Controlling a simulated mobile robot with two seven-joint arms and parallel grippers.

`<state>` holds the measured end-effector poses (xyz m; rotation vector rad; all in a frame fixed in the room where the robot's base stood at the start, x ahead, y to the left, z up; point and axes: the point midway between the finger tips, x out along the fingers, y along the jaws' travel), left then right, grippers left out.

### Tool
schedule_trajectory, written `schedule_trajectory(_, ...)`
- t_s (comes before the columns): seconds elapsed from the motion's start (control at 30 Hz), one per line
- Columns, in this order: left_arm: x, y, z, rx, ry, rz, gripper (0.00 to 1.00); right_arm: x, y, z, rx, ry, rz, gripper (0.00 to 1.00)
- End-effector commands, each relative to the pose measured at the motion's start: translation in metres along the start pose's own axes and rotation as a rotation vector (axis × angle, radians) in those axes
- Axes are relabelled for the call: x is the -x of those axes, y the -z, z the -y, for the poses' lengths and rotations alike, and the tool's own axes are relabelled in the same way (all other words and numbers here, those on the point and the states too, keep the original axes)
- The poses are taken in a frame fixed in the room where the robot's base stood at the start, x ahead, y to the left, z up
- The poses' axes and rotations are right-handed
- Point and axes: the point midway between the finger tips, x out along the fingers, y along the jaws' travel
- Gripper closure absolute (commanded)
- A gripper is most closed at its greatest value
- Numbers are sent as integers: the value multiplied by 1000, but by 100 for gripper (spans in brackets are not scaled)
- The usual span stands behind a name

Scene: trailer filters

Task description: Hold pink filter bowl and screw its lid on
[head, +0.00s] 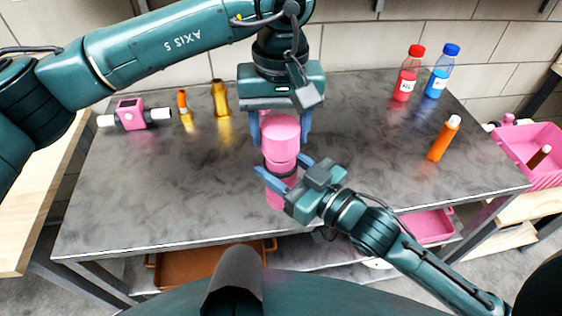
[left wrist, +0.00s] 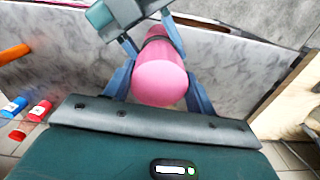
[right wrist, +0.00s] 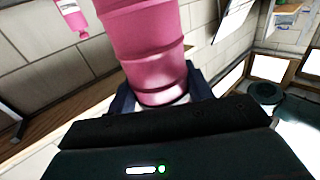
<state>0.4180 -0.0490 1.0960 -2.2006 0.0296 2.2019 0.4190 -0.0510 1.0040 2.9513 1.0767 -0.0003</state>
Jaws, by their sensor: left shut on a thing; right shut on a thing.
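The pink lid (head: 281,132) is upright on top of the pink filter bowl (head: 276,197), with a dark band around the stack just below the upper part. My left gripper (head: 281,142) comes from above and is shut on the lid, one finger on each side; the lid's rounded end (left wrist: 158,84) shows between its fingers in the left wrist view. My right gripper (head: 280,165) comes from the front right and is shut on the bowl. In the right wrist view the ribbed pink body (right wrist: 145,40) rises between its fingers. The joint's threads are hidden.
A grey table (head: 180,190) lies below. Red (head: 408,75) and blue (head: 441,72) bottles and an orange bottle (head: 443,138) are at right. A pink crate (head: 530,150) is beyond the right edge.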

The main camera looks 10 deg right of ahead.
Motion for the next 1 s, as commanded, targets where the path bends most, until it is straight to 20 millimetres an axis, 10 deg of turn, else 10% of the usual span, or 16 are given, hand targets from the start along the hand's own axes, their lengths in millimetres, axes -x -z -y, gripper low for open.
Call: schedule_trajectory(1.0, -18, 0, 0, 0, 10, -1, 66, 0, 1, 0, 0, 0, -2, 90)
